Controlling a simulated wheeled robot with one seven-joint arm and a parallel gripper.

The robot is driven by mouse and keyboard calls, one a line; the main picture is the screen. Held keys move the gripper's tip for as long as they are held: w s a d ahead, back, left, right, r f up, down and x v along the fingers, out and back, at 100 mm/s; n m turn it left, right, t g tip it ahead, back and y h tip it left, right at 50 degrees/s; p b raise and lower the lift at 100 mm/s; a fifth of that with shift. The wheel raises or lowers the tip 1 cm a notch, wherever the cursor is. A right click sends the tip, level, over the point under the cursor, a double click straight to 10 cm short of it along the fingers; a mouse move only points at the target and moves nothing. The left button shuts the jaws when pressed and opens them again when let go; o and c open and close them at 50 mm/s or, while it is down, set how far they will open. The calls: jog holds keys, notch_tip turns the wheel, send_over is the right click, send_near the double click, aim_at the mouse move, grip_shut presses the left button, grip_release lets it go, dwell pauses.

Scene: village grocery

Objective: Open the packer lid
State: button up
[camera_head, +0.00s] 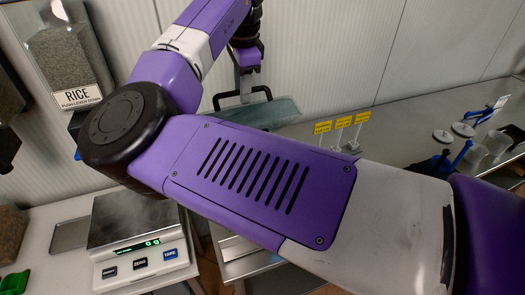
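The packer lid appears to be the blue-grey tinted panel (268,114) in the upper middle of the head view, with a black bar handle (229,98) along its far-left side. My purple arm crosses in front and hides most of what lies below it, including the packer's body. How far the lid stands open cannot be told. My gripper (246,68) points down just above the handle. Its fingertips are small and unclear, and I cannot tell whether they touch the handle.
A scale (140,245) reading zero stands on the left counter, below a rice dispenser (68,58). Yellow tags (342,122) stand right of the lid. The grey counter (400,135) holds white discs, blue-handled tools and clear containers at right. A pale panelled wall stands behind.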

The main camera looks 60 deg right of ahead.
aim_at(257, 111)
jog(key=s+a+f+b, duration=0.6)
jog(key=s+f+b, duration=0.3)
jog(key=shift+s+a+f, duration=0.2)
jog(key=shift+s+a, duration=0.05)
jog(key=shift+w+d+r+p, duration=0.1)
jog(key=shift+r+p, duration=1.3)
jog(key=shift+r, duration=0.1)
jog(key=shift+w+d+r+p, duration=0.1)
jog(key=shift+w+r+p, duration=0.05)
jog(key=shift+r+p, duration=1.35)
jog(key=shift+w+d+r+p, duration=0.1)
jog(key=shift+r+p, duration=1.25)
jog(key=shift+r, duration=0.15)
